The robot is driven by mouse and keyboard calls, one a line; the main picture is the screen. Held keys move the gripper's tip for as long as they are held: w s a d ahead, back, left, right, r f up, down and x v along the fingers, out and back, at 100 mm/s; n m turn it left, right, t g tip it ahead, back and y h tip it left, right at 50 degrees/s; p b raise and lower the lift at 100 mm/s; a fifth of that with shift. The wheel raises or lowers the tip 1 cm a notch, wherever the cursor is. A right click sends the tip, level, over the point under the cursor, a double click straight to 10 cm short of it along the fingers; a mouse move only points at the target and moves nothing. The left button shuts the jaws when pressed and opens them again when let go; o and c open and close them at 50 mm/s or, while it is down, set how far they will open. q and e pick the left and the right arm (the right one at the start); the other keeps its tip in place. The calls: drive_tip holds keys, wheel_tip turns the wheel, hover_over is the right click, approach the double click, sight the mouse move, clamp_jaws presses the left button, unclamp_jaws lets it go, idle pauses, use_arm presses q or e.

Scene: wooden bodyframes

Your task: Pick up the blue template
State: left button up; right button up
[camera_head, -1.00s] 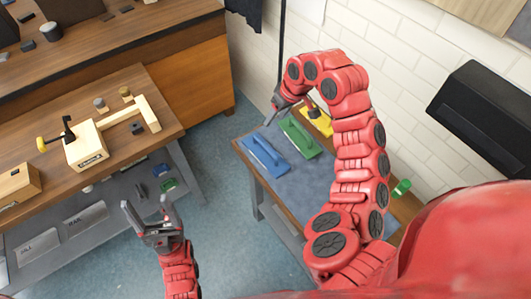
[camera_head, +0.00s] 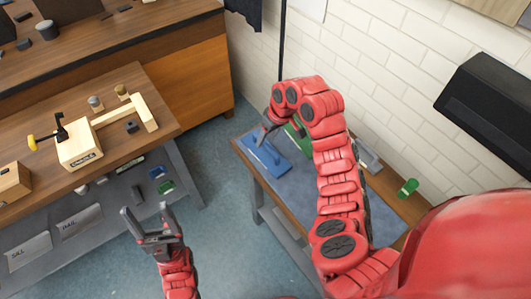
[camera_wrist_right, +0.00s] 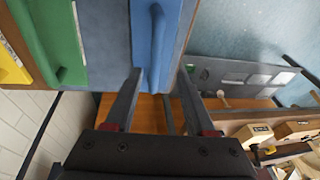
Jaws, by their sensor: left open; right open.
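The blue template (camera_head: 265,156) is a flat plate with a raised blue handle, lying on a mat near the left end of the right-hand table. It also shows at the top of the right wrist view (camera_wrist_right: 155,40). My right gripper (camera_head: 264,132) is at the template's far end. In the right wrist view its open fingers (camera_wrist_right: 158,85) stand to either side of the handle's near end, with nothing gripped. My left gripper (camera_head: 150,222) is open and empty over the floor, left of this table.
A green template (camera_head: 294,130) lies beside the blue one, partly behind my right arm. A yellow one (camera_wrist_right: 12,65) shows beyond it. A green cup (camera_head: 407,187) stands at the table's right. A wooden workpiece (camera_head: 80,148) sits on the left bench.

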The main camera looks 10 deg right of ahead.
sight(266, 144)
drive_tip(key=shift+f+p, duration=0.35)
drive_tip(key=shift+f, duration=0.05)
drive_tip(key=x, duration=0.1)
drive_tip(key=p+x, duration=0.1)
drive_tip(key=x, duration=0.1)
drive_tip(key=shift+d+f, duration=0.15)
drive_tip(key=shift+d, duration=0.1)
drive_tip(key=shift+w+a+f, duration=0.1)
drive_tip(key=shift+w+f, duration=0.05)
drive_tip(key=shift+f, duration=0.35)
clamp_jaws()
idle(0.5)
